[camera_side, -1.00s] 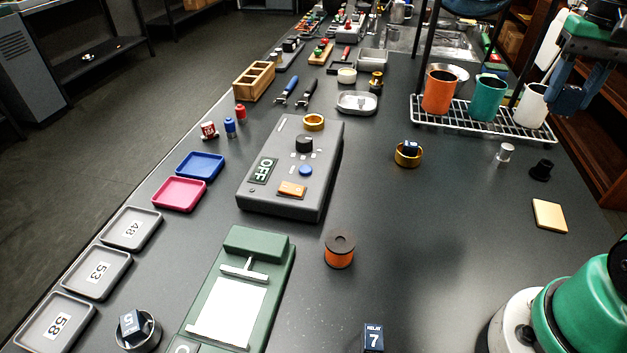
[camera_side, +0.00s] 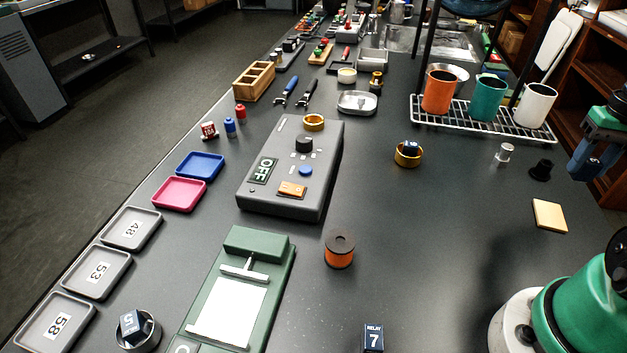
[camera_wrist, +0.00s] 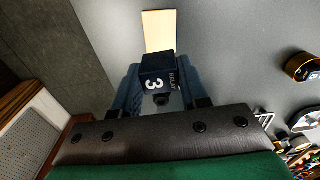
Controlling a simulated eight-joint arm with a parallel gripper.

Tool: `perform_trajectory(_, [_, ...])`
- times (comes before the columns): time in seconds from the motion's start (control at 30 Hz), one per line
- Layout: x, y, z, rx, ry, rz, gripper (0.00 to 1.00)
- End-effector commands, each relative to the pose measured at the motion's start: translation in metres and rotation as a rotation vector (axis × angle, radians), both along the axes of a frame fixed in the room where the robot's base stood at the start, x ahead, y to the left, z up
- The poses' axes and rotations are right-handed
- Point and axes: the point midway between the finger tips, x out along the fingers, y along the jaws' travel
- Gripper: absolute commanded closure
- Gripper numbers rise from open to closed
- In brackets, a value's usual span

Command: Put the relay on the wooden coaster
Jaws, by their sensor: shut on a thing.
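My gripper (camera_wrist: 158,80) is shut on a dark blue relay (camera_wrist: 157,70) marked "RELAY" and 3, held between blue fingers in the wrist view. In the side view my gripper (camera_side: 592,165) is at the right edge, raised above the table's far right side; the relay is hard to make out there. The wooden coaster (camera_side: 550,215) is a pale square lying flat and bare on the table, lower in the picture than my gripper. In the wrist view the coaster (camera_wrist: 158,30) lies beyond the relay, its near part hidden by it.
Relay 7 (camera_side: 373,338) stands at the front. Another relay (camera_side: 411,147) sits in a gold ring (camera_side: 408,160), and one (camera_side: 132,325) in a dark round holder. A black knob (camera_side: 541,169) and a silver spool (camera_side: 505,152) stand near the coaster. A rack (camera_side: 470,122) holds three cups.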

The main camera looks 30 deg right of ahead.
Motion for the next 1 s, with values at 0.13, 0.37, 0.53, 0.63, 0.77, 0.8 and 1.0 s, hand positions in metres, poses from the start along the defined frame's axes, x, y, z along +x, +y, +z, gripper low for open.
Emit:
perform_trajectory(0.13, [0.000,0.000,-0.025,0.000,0.000,0.000,1.00])
perform_trajectory(0.37, [0.001,-0.001,-0.043,0.000,0.000,0.000,1.00])
perform_trajectory(0.53, [0.000,-0.001,-0.059,0.000,0.000,0.000,1.00])
perform_trajectory(0.63, [0.001,-0.001,-0.071,0.000,0.000,0.000,1.00])
perform_trajectory(0.77, [0.000,0.000,-0.081,0.000,0.000,0.000,1.00])
perform_trajectory(0.8, [0.000,0.000,-0.082,0.000,0.000,0.000,1.00])
perform_trajectory(1.0, [0.000,0.000,-0.082,0.000,0.000,0.000,1.00])
